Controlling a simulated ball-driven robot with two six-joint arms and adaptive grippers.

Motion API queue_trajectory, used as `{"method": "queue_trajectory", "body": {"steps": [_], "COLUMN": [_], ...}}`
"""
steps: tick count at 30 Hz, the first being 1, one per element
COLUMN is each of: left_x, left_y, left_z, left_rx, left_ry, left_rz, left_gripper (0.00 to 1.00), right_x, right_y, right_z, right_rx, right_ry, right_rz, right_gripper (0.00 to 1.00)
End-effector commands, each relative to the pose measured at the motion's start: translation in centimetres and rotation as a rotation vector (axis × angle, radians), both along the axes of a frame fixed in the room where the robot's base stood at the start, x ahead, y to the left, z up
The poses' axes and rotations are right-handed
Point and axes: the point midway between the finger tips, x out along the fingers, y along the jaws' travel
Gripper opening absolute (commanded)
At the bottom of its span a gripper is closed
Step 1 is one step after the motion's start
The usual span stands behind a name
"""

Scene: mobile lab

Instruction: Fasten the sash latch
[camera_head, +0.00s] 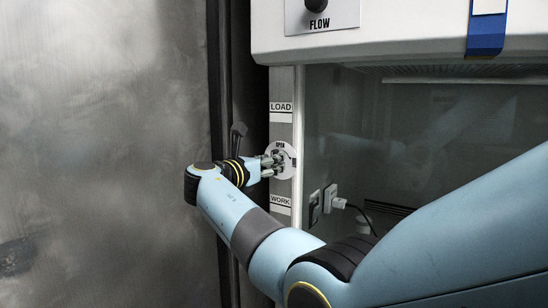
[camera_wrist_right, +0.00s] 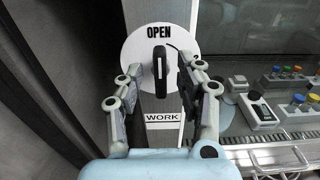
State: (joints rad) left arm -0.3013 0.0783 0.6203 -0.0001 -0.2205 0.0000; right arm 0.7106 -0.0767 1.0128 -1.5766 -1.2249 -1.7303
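The sash latch is a white round plate (camera_wrist_right: 135,52) marked OPEN with a black handle (camera_wrist_right: 160,72), which stands upright. The plate (camera_head: 291,149) also shows in the head view on the grey post, partly hidden by my right gripper. My right gripper (camera_head: 274,162) is in front of the latch. In the right wrist view, the right gripper (camera_wrist_right: 161,84) is open, with one finger on each side of the handle and gaps between. My left gripper is not in view.
LOAD (camera_head: 281,107) and WORK (camera_head: 281,201) labels sit above and below the latch. The glass sash (camera_head: 420,120) is right of the post. A FLOW knob (camera_head: 317,5) is above. Several small items stand on a bench (camera_wrist_right: 285,115) inside the cabinet.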

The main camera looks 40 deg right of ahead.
Motion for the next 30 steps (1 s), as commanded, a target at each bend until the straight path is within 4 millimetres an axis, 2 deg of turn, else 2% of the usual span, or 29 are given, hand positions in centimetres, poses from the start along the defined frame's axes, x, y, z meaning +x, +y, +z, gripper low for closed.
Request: {"method": "queue_trajectory", "body": {"steps": [6,14,15,23,30], "left_x": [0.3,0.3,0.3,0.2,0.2], "left_y": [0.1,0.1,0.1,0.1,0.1], "left_z": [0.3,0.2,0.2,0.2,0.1], "left_rx": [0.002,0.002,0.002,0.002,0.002], "left_ry": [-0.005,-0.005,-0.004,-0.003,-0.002], "left_rz": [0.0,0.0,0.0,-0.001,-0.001], "left_gripper": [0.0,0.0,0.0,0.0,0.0], "right_x": [0.8,0.9,0.9,0.9,0.9], "right_y": [-1.9,-2.0,-2.0,-2.0,-2.0], "right_z": [0.0,-0.1,-0.1,-0.1,-0.1], "right_rx": [0.001,0.001,0.001,0.001,0.004], "right_ry": [0.0,-0.001,-0.001,-0.001,-0.007], "right_rz": [0.001,0.001,0.001,0.002,0.002], "right_gripper": [0.37,0.37,0.35,0.01,0.0]}}
